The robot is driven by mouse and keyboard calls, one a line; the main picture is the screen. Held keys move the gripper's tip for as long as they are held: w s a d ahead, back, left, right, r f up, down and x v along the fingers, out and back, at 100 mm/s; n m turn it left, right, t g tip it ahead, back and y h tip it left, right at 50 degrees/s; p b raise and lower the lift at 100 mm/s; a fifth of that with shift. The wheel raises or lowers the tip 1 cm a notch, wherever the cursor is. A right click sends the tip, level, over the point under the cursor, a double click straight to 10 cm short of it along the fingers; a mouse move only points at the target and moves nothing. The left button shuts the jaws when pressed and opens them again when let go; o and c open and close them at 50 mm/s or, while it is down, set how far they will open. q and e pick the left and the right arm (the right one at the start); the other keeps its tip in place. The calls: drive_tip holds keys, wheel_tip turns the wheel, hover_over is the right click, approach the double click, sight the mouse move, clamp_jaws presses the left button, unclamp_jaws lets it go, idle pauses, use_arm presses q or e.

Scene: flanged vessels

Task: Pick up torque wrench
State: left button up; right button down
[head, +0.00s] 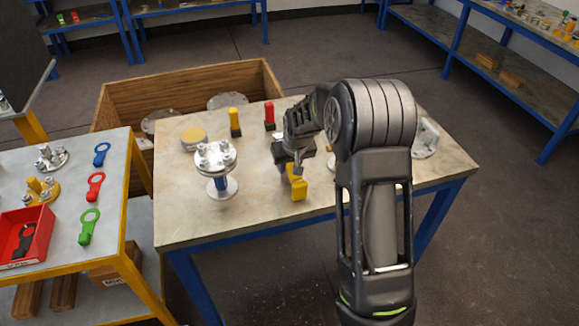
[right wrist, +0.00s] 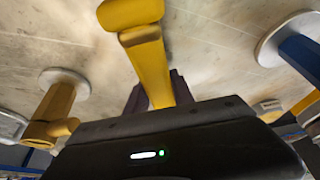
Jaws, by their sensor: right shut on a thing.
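A yellow tool (head: 298,188), which I take to be the torque wrench, is at my right gripper (head: 297,166) over the middle of the table. In the right wrist view the yellow tool (right wrist: 148,62) runs out from between the dark fingers of the right gripper (right wrist: 158,92) to a broader yellow end. The right gripper is shut on it. I cannot tell whether the tool touches the tabletop. My left gripper is not in view.
A flanged vessel (head: 218,172) with a blue body stands left of the gripper on the table (head: 190,225). Yellow (head: 235,121) and red (head: 269,115) handles stand behind it. A side table (head: 115,187) holds coloured wrenches and a red bin (head: 40,232). My right arm hides part of the table.

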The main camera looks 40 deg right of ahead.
wheel_tip(320, 180, up, 10)
drive_tip(key=shift+f+b, duration=0.2)
drive_tip(key=shift+b, duration=0.1)
idle(0.4)
drive_tip(key=shift+r, duration=0.1)
